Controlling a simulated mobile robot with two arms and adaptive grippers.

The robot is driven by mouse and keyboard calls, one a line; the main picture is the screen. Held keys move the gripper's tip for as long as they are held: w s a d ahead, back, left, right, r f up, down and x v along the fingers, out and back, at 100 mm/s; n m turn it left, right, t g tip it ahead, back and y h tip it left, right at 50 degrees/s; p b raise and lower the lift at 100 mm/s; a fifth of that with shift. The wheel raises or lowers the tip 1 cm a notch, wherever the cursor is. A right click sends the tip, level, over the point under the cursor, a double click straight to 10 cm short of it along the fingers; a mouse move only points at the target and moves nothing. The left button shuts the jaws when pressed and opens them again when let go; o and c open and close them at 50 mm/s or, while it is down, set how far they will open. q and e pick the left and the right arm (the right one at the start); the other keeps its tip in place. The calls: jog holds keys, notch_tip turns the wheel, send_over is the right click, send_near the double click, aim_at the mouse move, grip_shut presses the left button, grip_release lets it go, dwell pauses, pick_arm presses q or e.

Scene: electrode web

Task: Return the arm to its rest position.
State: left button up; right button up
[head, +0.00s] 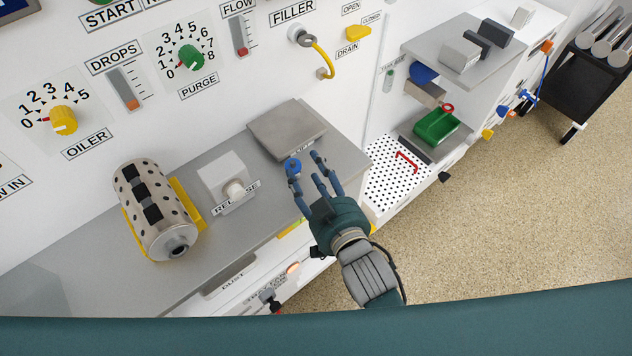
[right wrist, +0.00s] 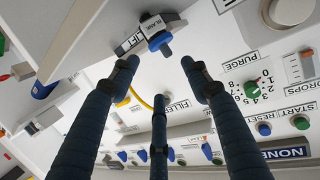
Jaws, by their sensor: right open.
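My right gripper (head: 311,165) reaches over the counter from the lower right in the head view, fingers spread and nothing between them. A blue knob (head: 293,168) shows close by its left finger, in front of a grey plate (head: 285,130). In the right wrist view, the knob (right wrist: 165,49) sits on a grey fitting labelled BLANK, beyond the open fingertips. It looks apart from the fingers, though the gap is hard to judge. My left gripper is not in view.
A perforated drum (head: 158,212) and a white block with a RELEASE label (head: 228,182) stand left on the counter (head: 75,262).

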jog(key=s+d+f+g+h, duration=0.2)
jog(key=s+d+f+g, duration=0.2)
jog(key=s+d, duration=0.25)
jog(key=s+d+f+m+g+h, duration=0.1)
jog(key=s+d+f+g, duration=0.2)
jog(key=s+d, duration=0.4)
jog(key=s+d+f+g+h, duration=0.2)
jog(key=s+d+f+g, duration=0.2)
jog(key=s+d, duration=0.3)
notch_tip(320, 180, down, 15)
jog(key=s+a+g+p, duration=0.1)
jog(key=s+a+p, duration=0.1)
jog(key=p, duration=0.7)
jog(key=s+d+f+p, duration=0.1)
jog(key=s+f+p, duration=0.3)
jog(key=s, duration=0.4)
jog(key=s+d+f+g+p, duration=0.1)
jog(key=s+d+f+p, duration=0.1)
jog(key=s+f, duration=0.4)
jog(key=s+p, duration=0.1)
jog(key=s, duration=0.1)
jog(key=shift+s+d+p, duration=0.2)
jog(key=shift+s+p, duration=0.1)
jog(key=shift+p, duration=0.1)
